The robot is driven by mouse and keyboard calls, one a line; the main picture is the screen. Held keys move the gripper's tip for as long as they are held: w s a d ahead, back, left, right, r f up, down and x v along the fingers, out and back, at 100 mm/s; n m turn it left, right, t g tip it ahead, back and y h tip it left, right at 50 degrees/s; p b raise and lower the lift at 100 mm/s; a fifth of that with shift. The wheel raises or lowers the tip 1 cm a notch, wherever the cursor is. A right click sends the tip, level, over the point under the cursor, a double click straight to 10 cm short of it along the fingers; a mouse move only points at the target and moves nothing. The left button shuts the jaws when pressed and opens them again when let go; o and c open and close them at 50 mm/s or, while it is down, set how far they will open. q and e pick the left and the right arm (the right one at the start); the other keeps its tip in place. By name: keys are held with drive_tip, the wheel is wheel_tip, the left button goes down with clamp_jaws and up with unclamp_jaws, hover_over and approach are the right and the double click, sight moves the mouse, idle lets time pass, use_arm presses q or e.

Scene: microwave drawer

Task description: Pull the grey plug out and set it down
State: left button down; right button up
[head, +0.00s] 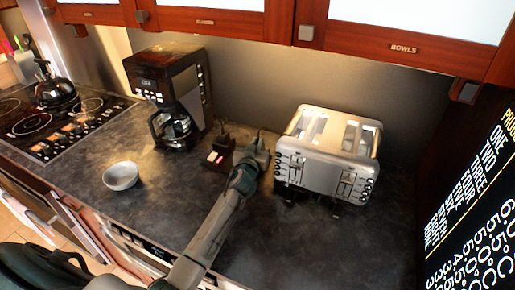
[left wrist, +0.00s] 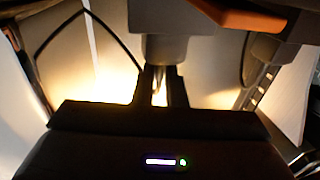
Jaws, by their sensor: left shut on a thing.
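My left gripper (head: 257,150) is over the counter, between the black socket box and the toaster. In the left wrist view its two dark fingers (left wrist: 163,88) are close together, shut on a grey, block-shaped thing that I take to be the grey plug (left wrist: 165,47). In the head view the gripper largely hides the plug, so I cannot tell whether it is in a socket. The black socket box (head: 217,158) with a red light stands just left of the gripper. My right gripper is not in view.
The silver toaster (head: 326,160) stands close on the right. The black coffee maker (head: 172,95) is at the back left, with a grey bowl (head: 121,176) in front of it. Cabinets hang above. The counter (head: 300,240) is clear in front of the toaster.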

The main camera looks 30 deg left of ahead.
use_arm(q)
drive_tip(key=shift+r, duration=0.1)
drive_tip(key=shift+r, duration=0.55)
wheel_tip(320, 180, up, 2)
drive_tip(key=shift+r+b, duration=0.1)
drive_tip(key=shift+b, duration=0.2)
drive_tip(key=a+r+b+v, duration=0.1)
drive_tip(key=b+v, duration=0.4)
drive_tip(key=v, duration=1.1)
drive_tip(key=shift+a+r, duration=0.15)
